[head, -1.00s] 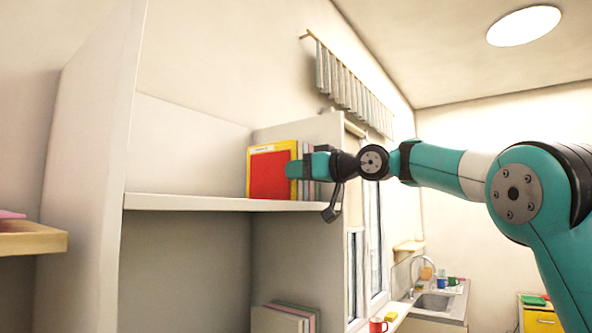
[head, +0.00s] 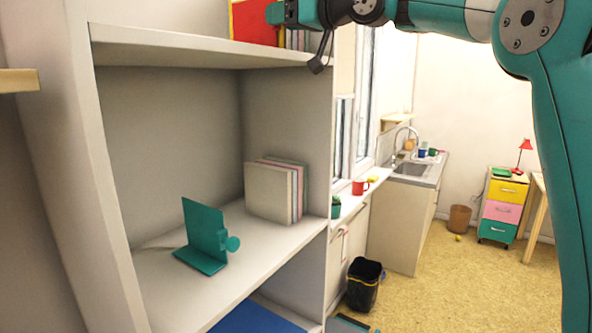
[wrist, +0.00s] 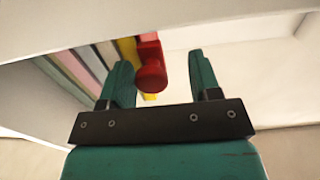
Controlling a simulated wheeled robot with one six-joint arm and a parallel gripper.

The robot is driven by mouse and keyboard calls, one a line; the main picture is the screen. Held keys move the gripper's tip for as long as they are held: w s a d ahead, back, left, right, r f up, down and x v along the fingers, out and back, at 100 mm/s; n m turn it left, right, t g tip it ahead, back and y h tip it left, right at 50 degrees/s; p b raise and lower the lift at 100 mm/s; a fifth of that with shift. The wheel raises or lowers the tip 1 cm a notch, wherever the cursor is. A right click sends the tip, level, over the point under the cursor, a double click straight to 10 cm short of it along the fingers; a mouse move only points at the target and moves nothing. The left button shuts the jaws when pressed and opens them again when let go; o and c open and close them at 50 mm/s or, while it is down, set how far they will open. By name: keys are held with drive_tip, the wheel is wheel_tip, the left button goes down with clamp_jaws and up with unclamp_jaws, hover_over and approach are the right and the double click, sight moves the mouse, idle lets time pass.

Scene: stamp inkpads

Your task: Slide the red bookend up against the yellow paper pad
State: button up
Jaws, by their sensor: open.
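The red bookend (head: 254,24) stands upright on the upper shelf, partly cut off by the top of the head view. The yellow paper pad (head: 231,18) shows as a thin edge behind it. In the wrist view the bookend's red knob (wrist: 151,78) lies between my open fingers, closer to the left one. The yellow pad (wrist: 127,50) is just left of the bookend there; I cannot tell whether they touch. My gripper (wrist: 161,72) is open around the knob and not closed on it. In the head view my gripper (head: 276,13) is at the bookend's right side.
Several pale and coloured pads (wrist: 75,68) stand beyond the yellow one. The upper shelf board (head: 190,42) runs close to my gripper. On the lower shelf stand a teal bookend (head: 204,232) and pale pads (head: 268,193). The upper shelf's left part looks clear.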

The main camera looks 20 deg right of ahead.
drive_tip(key=s, duration=0.1)
drive_tip(key=s+a+b, duration=0.1)
drive_tip(key=s+b, duration=0.1)
drive_tip(key=s, duration=0.1)
drive_tip(key=shift+a+f, duration=0.2)
drive_tip(key=shift+a, duration=0.1)
drive_tip(key=d+b+v, duration=0.1)
drive_tip(key=b+v, duration=0.4)
drive_tip(key=v, duration=1)
drive_tip(key=s+a+f+g+h, duration=0.1)
drive_tip(key=a+f, duration=0.3)
drive_tip(key=f, duration=0.5)
drive_tip(key=s+a+f+m+g+h+b, duration=0.1)
drive_tip(key=a+f+g, duration=0.3)
drive_tip(key=f, duration=0.6)
drive_tip(key=s+a+f+g+h, duration=0.1)
drive_tip(key=s+a+f+g, duration=0.2)
drive_tip(key=a+f, duration=0.3)
drive_tip(key=shift+s+a+f+m, duration=0.2)
drive_tip(key=shift+s+f+m, duration=0.2)
drive_tip(key=shift+f, duration=1.35)
